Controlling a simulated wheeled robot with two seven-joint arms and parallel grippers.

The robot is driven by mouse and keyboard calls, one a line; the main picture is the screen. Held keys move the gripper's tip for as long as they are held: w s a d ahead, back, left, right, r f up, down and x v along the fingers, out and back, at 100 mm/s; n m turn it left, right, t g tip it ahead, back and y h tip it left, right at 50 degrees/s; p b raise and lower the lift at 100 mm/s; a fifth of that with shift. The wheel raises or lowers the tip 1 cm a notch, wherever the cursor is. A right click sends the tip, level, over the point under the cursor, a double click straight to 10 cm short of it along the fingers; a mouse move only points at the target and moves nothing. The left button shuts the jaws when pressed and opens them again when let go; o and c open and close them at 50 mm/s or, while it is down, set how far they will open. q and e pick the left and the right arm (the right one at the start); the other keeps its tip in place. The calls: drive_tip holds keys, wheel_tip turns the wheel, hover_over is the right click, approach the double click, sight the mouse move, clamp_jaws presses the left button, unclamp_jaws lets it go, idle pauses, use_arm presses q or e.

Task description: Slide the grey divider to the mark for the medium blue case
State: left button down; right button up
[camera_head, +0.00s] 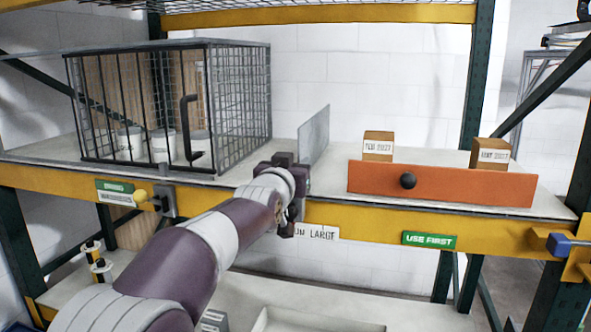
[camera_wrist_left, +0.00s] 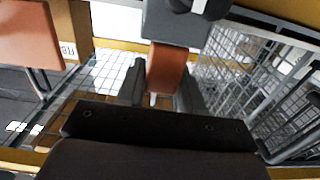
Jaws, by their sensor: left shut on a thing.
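The grey divider (camera_head: 314,136) stands upright on the shelf between the wire cage and the orange panel. My left gripper (camera_head: 297,197) is at the shelf's front edge, at the divider's near end. In the left wrist view its fingers (camera_wrist_left: 160,92) sit on both sides of an orange tab (camera_wrist_left: 167,68) below a grey block, and are shut on it. The tab appears to be the divider's handle. A white label (camera_head: 318,232) on the yellow beam ends in "LARGE"; my gripper hides its left part. I see no readable medium mark. My right gripper is out of view.
The wire cage (camera_head: 240,95) with white tubs stands left of the divider. The orange panel (camera_head: 440,184) with a dark knob and two cardboard boxes stands right. A green "USE FIRST" label (camera_head: 430,239) is on the beam. Bare shelf lies on both sides of the divider.

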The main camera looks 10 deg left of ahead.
use_arm(q)
drive_tip(key=shift+a, duration=0.7)
drive_tip(key=c, duration=0.8)
unclamp_jaws()
drive_tip(key=shift+a, duration=0.35)
drive_tip(key=shift+s+d, duration=0.1)
drive_tip(key=shift+d, duration=0.7)
drive_tip(key=shift+s+d, duration=0.1)
drive_tip(key=s+b, duration=0.2)
drive_tip(key=s+a+b, duration=0.1)
drive_tip(key=s, duration=0.1)
drive_tip(key=shift+a+f+b, duration=0.1)
drive_tip(key=shift+f+b, duration=0.25)
drive_tip(key=shift+b, duration=0.05)
drive_tip(key=s+b, duration=0.1)
drive_tip(key=s, duration=0.7)
drive_tip(key=shift+s+r, duration=0.2)
drive_tip(key=shift+r, duration=0.2)
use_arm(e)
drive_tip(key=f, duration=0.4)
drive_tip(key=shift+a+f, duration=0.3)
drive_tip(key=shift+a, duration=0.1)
